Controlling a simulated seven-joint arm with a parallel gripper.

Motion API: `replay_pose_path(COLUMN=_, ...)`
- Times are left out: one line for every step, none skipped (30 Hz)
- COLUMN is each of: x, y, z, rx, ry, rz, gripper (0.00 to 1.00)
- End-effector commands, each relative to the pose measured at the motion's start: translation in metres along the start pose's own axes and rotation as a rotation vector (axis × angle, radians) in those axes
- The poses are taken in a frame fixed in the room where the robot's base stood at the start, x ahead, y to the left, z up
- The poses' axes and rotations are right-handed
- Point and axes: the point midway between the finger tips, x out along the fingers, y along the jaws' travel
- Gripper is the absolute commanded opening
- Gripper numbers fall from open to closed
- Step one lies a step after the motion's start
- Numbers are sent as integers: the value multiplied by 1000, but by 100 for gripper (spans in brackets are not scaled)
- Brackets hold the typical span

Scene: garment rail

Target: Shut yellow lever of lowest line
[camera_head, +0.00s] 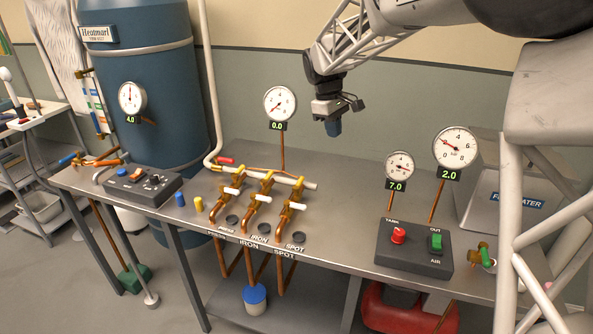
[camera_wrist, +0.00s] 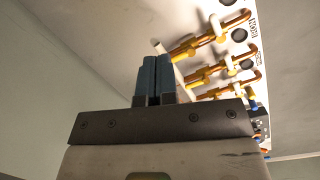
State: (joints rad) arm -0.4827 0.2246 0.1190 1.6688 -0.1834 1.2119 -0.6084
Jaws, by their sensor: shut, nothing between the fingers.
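Three short copper lines with brass-yellow valves run side by side on the bench: left (camera_head: 219,205), middle (camera_head: 256,212) and right (camera_head: 287,216). A white lever shows on each valve. Yellow parts stand where the lines meet the rear pipe, but I cannot tell whether these are levers. The wrist view shows the valves too (camera_wrist: 188,50), partly behind my gripper. My gripper (camera_head: 333,128) hangs above the bench, right of and behind the valves, touching nothing. Its blue fingers (camera_wrist: 152,82) are together and empty.
A gauge reading 0.0 (camera_head: 280,104) stands behind the valves. Gauges reading 7.0 (camera_head: 399,166) and 2.0 (camera_head: 455,147) rise at right near a switch box (camera_head: 413,250). A red lever (camera_head: 224,160) lies behind the lines. The bench between valves and switch box is clear.

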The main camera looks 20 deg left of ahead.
Motion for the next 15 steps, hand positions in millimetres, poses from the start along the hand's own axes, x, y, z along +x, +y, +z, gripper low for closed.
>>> replay_pose_path(x=3, y=0, z=-14, rx=-22, ry=-6, rz=1, gripper=0)
replay_pose_path(x=5, y=0, z=-21, rx=-34, ry=-10, rz=1, gripper=0)
replay_pose_path(x=7, y=0, z=-31, rx=-52, ry=-14, rz=1, gripper=0)
replay_pose_path(x=8, y=0, z=-38, rx=-65, ry=-17, rz=2, gripper=0)
replay_pose_path(x=10, y=-1, z=-45, rx=-78, ry=-21, rz=2, gripper=0)
replay_pose_path(x=12, y=-1, z=-55, rx=-94, ry=-25, rz=2, gripper=0)
replay_pose_path(x=14, y=-1, z=-62, rx=-107, ry=-29, rz=2, gripper=0)
replay_pose_path(x=16, y=-2, z=-69, rx=-120, ry=-32, rz=2, gripper=0)
replay_pose_path(x=18, y=-2, z=-79, rx=-137, ry=-36, rz=3, gripper=0)
replay_pose_path(x=20, y=-3, z=-86, rx=-149, ry=-39, rz=3, gripper=0)
replay_pose_path(x=22, y=-4, z=-94, rx=-162, ry=-43, rz=4, gripper=0)
replay_pose_path(x=24, y=-5, z=-103, rx=-180, ry=-47, rz=5, gripper=0)
replay_pose_path(x=26, y=-6, z=-110, rx=-192, ry=-51, rz=5, gripper=0)
replay_pose_path(x=29, y=-7, z=-117, rx=-204, ry=-55, rz=5, gripper=0)
replay_pose_path(x=31, y=-8, z=-127, rx=-222, ry=-60, rz=6, gripper=0)
